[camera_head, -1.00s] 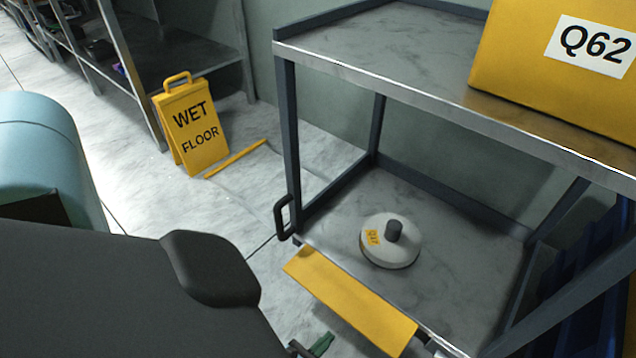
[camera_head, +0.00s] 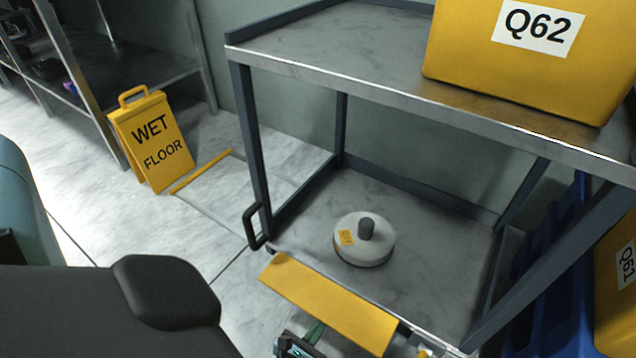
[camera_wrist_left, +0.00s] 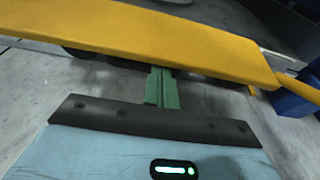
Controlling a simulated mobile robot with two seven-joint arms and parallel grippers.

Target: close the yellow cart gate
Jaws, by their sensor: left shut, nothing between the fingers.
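The yellow gate (camera_head: 330,303) is a flat bar along the front edge of the cart's lower shelf (camera_head: 300,215). It is folded outward and down, leaving the shelf front open. My left gripper (camera_head: 312,336) is low in front of the gate, partly cut off by the bottom of the picture. In the left wrist view its green fingers (camera_wrist_left: 161,88) are shut and empty, with their tips just at or under the lower edge of the yellow gate (camera_wrist_left: 150,45). I cannot tell whether they touch. My right gripper is not in view.
A white spool (camera_head: 364,240) sits on the lower shelf. A yellow bin marked Q62 (camera_head: 535,65) stands on the top shelf. A black handle (camera_head: 252,227) is at the cart's left post. A wet floor sign (camera_head: 152,140) stands left on open floor. Blue racking (camera_head: 560,270) is at right.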

